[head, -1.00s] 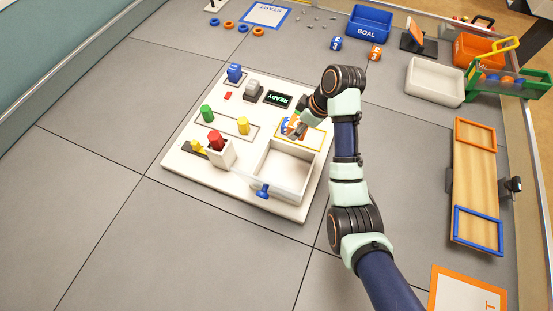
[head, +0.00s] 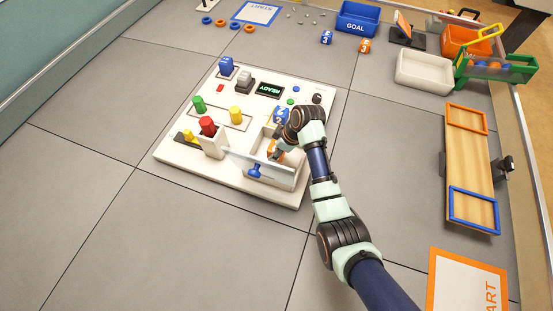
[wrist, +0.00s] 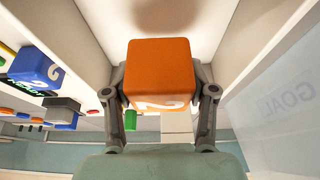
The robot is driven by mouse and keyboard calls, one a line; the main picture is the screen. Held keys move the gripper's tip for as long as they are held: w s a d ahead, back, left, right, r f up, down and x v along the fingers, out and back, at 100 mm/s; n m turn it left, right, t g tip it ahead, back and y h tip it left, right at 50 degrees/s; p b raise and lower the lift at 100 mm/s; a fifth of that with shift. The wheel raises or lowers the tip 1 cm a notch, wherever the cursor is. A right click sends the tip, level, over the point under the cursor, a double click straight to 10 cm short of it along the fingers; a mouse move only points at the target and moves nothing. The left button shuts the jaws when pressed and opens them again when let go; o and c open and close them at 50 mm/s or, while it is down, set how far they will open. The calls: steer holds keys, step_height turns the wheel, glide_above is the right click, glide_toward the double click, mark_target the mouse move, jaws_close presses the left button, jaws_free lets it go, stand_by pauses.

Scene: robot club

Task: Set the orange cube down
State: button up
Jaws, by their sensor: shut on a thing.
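The orange cube (wrist: 158,68) with a white number on its lower face fills the middle of the wrist view. My gripper (wrist: 160,95) is shut on it, with one finger on each side. In the head view, the orange cube (head: 275,147) is partly hidden by my gripper (head: 277,153), over or inside the white open box (head: 268,133) on the board. Pale walls rise on both sides in the wrist view, and a shadow lies on the white surface beyond the cube. I cannot tell whether the cube touches the floor.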

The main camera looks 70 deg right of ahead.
steer(key=shift+f+b, duration=0.75)
steer(key=shift+f, duration=1.7)
steer(key=o, duration=1.1)
steer(key=shift+o, duration=0.2)
steer(key=shift+r, duration=0.35)
steer(key=p+v, duration=0.4)
steer(key=v, duration=0.7)
steer(key=shift+s+r, duration=0.2)
steer(key=shift+r, duration=0.05)
